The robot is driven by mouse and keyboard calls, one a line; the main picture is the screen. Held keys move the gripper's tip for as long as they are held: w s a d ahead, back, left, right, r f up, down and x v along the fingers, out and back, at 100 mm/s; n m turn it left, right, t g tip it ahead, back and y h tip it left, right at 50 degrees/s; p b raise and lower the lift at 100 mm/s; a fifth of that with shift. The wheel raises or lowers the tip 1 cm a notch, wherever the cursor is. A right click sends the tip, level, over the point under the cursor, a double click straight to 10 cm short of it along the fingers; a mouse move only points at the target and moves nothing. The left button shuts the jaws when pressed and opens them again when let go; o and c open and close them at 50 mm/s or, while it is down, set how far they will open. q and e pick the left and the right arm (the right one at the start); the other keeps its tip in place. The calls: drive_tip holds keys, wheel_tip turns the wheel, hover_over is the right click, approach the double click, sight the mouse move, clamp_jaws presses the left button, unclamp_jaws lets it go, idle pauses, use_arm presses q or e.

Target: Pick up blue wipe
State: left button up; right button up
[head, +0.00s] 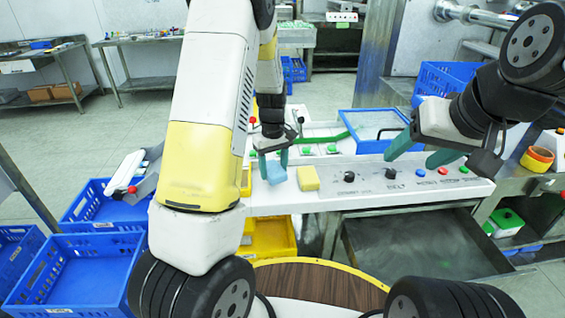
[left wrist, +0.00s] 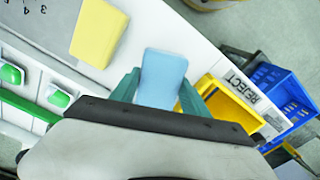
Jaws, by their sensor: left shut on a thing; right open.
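The blue wipe (head: 275,172) is a small light-blue block at the left end of the white control panel. It also shows in the left wrist view (left wrist: 162,76), between the green fingers. My left gripper (head: 273,165) is shut on the blue wipe; in the left wrist view its fingers (left wrist: 158,95) sit on either side of it. The wipe is at or just above the panel; I cannot tell if it touches. My right gripper (head: 420,155) is open and empty above the right part of the panel.
A yellow sponge-like block (head: 308,178) lies just right of the wipe. The white panel (head: 400,183) carries knobs and buttons. A blue-framed tray (head: 375,125) is behind it. Yellow bins (head: 268,238) and blue crates (head: 85,265) stand below left. A reject label (left wrist: 241,88) is near the panel edge.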

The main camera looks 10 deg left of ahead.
use_arm(q)
drive_tip(key=s+d, duration=0.2)
drive_tip(key=s, duration=0.5)
drive_tip(key=s+d+r, duration=0.1)
drive_tip(key=s+d, duration=0.1)
drive_tip(key=s, duration=0.6)
drive_tip(key=shift+s+d+r, duration=0.2)
drive_tip(key=shift+r, duration=0.05)
drive_tip(key=o, duration=0.8)
drive_tip(key=shift+c, duration=0.2)
drive_tip(key=c, duration=0.5)
drive_tip(key=shift+w, duration=0.1)
